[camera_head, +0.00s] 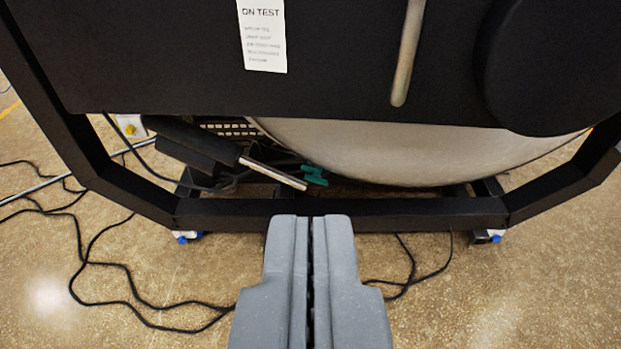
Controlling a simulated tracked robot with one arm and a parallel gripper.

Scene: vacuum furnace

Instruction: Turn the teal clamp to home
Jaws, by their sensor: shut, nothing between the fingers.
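The teal clamp (315,175) is small in view, low under the furnace body, just right of the tip of a silvery rod (273,174). It sits behind the black lower frame bar (400,213), and its mounting is hard to make out. My gripper (311,222) is in the lower middle, pointing toward the frame bar. Its two grey fingers are shut with nothing between them. In the picture the fingertips are below the clamp and apart from it.
The black furnace panel (180,60) carries a white "ON TEST" label (262,35). A pale rounded vessel (400,150) fills the space right of the clamp. A metal handle (407,55) hangs at the upper right. Black cables (85,265) lie on the speckled floor.

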